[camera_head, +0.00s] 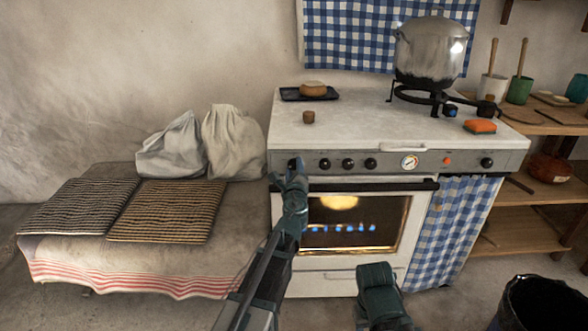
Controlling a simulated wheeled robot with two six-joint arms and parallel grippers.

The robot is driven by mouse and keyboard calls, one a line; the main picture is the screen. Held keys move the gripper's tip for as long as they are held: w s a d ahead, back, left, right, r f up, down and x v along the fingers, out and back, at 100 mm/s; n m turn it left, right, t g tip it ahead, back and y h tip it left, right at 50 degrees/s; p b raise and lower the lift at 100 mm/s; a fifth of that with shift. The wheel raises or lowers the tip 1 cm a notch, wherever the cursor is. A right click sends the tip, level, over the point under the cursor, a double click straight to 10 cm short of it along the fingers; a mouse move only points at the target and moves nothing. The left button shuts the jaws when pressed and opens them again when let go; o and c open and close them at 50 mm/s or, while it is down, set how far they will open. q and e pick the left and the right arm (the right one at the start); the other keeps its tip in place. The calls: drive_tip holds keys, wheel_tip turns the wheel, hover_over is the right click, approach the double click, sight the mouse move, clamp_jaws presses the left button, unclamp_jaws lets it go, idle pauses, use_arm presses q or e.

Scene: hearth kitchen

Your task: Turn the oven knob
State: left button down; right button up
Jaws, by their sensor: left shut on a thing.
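The white oven (281,240) stands in the middle of the head view, with a grey control panel (388,163) along its top front. Several black knobs sit on the panel. My left gripper (294,170) is at the leftmost knob (295,163) and is shut on it, covering part of it. My right arm's end (377,281) is low in front of the oven drawer, apart from the knobs. Its fingers cannot be made out. The oven window (350,215) glows, with small blue flames inside.
A metal pot (431,48) stands on a burner at the stove's back right. A bread roll on a black tray (293,94) and an orange sponge (480,126) lie on the stove top. A cloth-covered bench with sacks (233,142) is at left. A dark bin (540,305) stands at lower right.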

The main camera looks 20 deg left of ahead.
use_arm(q)
drive_tip(key=n, duration=0.4)
drive_tip(key=shift+n, duration=2.3)
drive_tip(key=shift+s, duration=0.1)
drive_tip(key=shift+c, duration=1.8)
unclamp_jaws()
